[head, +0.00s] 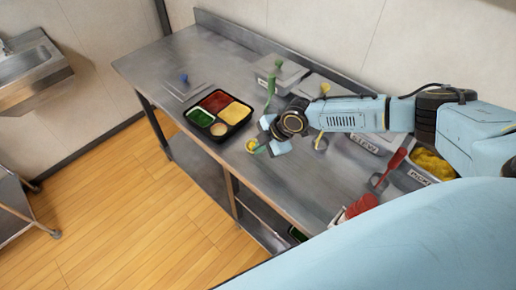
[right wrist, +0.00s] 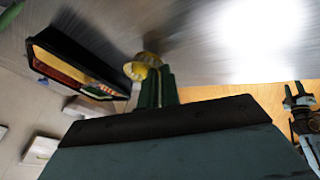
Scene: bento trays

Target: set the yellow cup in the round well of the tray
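The small yellow cup (head: 251,146) is at the fingertips of my right gripper (head: 262,146), just right of the black tray (head: 236,128) near the table's front edge. In the right wrist view the yellow cup (right wrist: 139,68) sits between the dark green fingers (right wrist: 155,90), which look closed on it. The tray (right wrist: 85,62) shows left of it there. The tray has green, red and yellow filled compartments and a round well (head: 218,130) at its near corner, with a pale tan inside. A part that looks like my left gripper (right wrist: 301,101) shows small at the right wrist view's edge; its opening is unclear.
Lidded containers (head: 272,72) with upright handles stand along the back and right. A red-handled utensil (head: 392,166) and a bin of yellow food (head: 432,164) are farther right. A flat lid with a blue knob (head: 184,78) lies behind the tray. The table's left end is clear.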

